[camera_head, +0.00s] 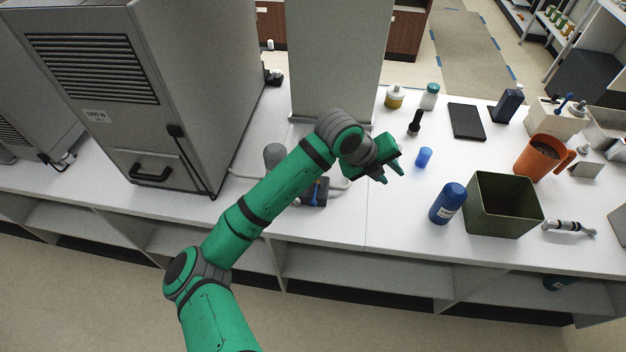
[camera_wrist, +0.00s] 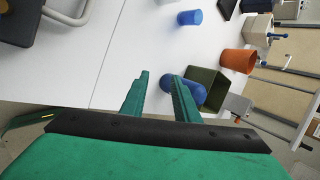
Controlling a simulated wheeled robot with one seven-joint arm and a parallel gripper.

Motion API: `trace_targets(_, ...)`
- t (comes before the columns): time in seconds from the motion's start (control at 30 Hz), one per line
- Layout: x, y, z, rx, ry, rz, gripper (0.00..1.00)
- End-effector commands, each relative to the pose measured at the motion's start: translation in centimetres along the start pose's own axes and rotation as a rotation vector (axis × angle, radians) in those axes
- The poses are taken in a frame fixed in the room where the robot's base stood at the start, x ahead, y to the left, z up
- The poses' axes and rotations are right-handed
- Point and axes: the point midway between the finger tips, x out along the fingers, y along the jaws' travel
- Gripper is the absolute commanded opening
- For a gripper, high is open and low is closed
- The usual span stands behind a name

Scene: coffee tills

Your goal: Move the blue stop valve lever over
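A pale pipe (camera_head: 338,186) runs out beside the block. My gripper (camera_head: 392,175) is to the right of the lever, above the counter, with its fingers apart and nothing between them. The wrist view also shows the two open fingers (camera_wrist: 158,98). I cannot make out the lever in the wrist view; a dark block (camera_wrist: 18,22) and a pale pipe (camera_wrist: 66,16) show at its upper left.
A blue cup (camera_head: 424,157), a blue bottle (camera_head: 448,203) and a green bin (camera_head: 502,205) stand right of my gripper. An orange jug (camera_head: 541,157) is farther right. A large grey machine (camera_head: 150,90) stands left, and a grey panel (camera_head: 338,60) behind.

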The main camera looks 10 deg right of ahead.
Motion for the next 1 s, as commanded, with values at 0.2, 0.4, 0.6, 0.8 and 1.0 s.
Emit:
trace_targets(0.2, -4.1, 7.7, 1.4, 0.198, 0.086, 0.316, 0.28)
trace_targets(0.4, -8.5, 13.1, 2.2, 0.299, 0.180, 0.529, 0.28)
trace_targets(0.6, -10.9, 15.5, 2.4, 0.335, 0.235, 0.621, 0.28)
trace_targets(0.8, -10.5, 16.4, 2.2, 0.339, 0.243, 0.632, 0.28)
trace_targets(1.0, -8.6, 17.8, 1.9, 0.336, 0.243, 0.630, 0.28)
